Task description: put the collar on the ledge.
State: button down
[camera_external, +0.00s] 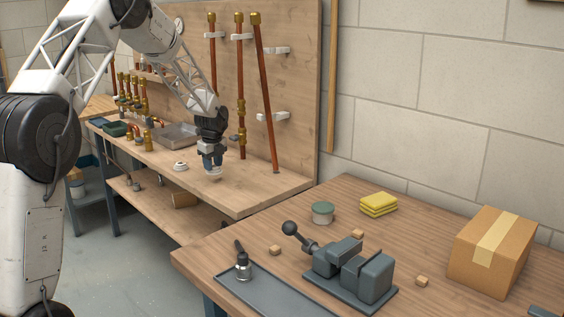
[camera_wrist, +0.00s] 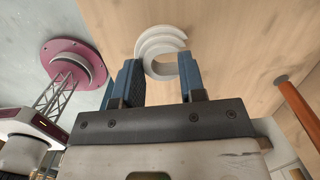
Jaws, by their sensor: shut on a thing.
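My gripper (camera_external: 213,167) hangs fingers-down just over the wooden bench top (camera_external: 238,194) in the external view. Its blue fingers are shut on a small white piece (camera_external: 214,176), which I take as the collar. In the wrist view my gripper (camera_wrist: 160,72) has this white collar (camera_wrist: 160,42) between its fingertips, a stepped ring shape with its lower part partly hidden. I cannot tell whether it touches the bench top. A second white round piece (camera_external: 180,166) lies on the bench to the left. I cannot tell which surface is the ledge.
Copper pipes (camera_external: 265,100) stand against the wooden back panel (camera_external: 295,60) behind my gripper. A grey tray (camera_external: 177,136) and several brass fittings (camera_external: 130,105) crowd the left of the bench. The bench's right end is clear. A front table (camera_external: 215,258) holds a vise (camera_external: 350,270) and box (camera_external: 492,250).

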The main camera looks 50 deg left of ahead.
aim_at(214, 170)
jog(key=shift+f, duration=1.75)
jog(key=c, duration=0.6)
grip_release()
jog(key=shift+c, duration=0.2)
notch_tip(214, 170, up, 12)
jog(key=d, duration=0.1)
jog(key=shift+s+d, duration=0.25)
jog(key=shift+s, duration=0.1)
jog(key=shift+d, duration=0.1)
